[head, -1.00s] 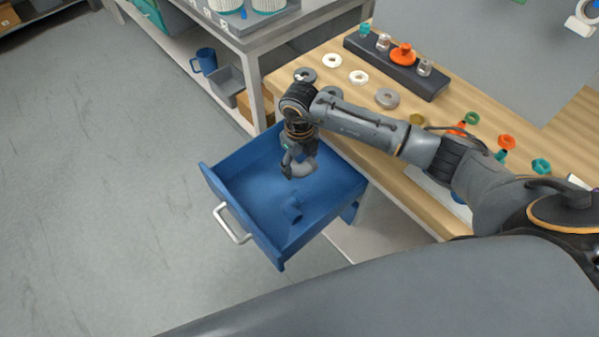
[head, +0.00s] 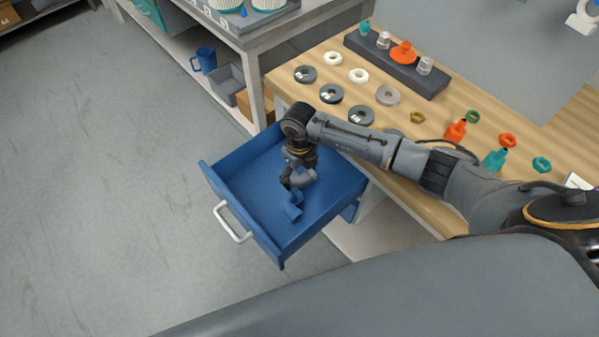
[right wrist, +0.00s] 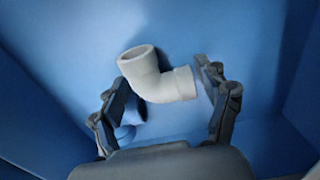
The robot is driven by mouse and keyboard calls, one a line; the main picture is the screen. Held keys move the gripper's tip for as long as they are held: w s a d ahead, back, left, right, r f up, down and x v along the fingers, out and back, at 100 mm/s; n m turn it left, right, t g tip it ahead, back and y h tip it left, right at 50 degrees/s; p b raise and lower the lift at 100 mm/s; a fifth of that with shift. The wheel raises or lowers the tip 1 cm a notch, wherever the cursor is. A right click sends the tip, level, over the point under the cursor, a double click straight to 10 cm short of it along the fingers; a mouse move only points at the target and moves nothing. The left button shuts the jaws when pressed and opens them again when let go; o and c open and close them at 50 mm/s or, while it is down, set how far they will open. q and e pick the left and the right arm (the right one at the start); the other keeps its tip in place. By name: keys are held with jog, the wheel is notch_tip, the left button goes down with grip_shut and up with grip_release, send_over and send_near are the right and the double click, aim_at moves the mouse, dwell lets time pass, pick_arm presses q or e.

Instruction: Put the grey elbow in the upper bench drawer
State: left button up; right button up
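The blue upper bench drawer (head: 262,182) is pulled out from the wooden bench in the head view. My right gripper (head: 297,184) points down inside it, low over its floor. In the right wrist view the grey elbow (right wrist: 157,80) lies against the blue drawer interior, between and just beyond the fingertips. The fingers of my right gripper (right wrist: 165,82) are spread, with narrow gaps to the elbow on both sides. In the head view the gripper mostly hides the elbow. My left gripper is not in view.
A blue elbow-like piece (head: 293,207) lies in the drawer near the gripper; it also shows behind the left finger in the wrist view (right wrist: 127,131). The bench top (head: 440,125) carries several rings, bottles and a dark rack (head: 398,68). The drawer's left part is clear.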

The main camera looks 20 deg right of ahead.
aim_at(300, 174)
dwell(0.3)
notch_tip(300, 174, up, 8)
jog(key=shift+f, duration=0.1)
dwell(0.4)
jog(key=shift+s, duration=0.15)
dwell(0.3)
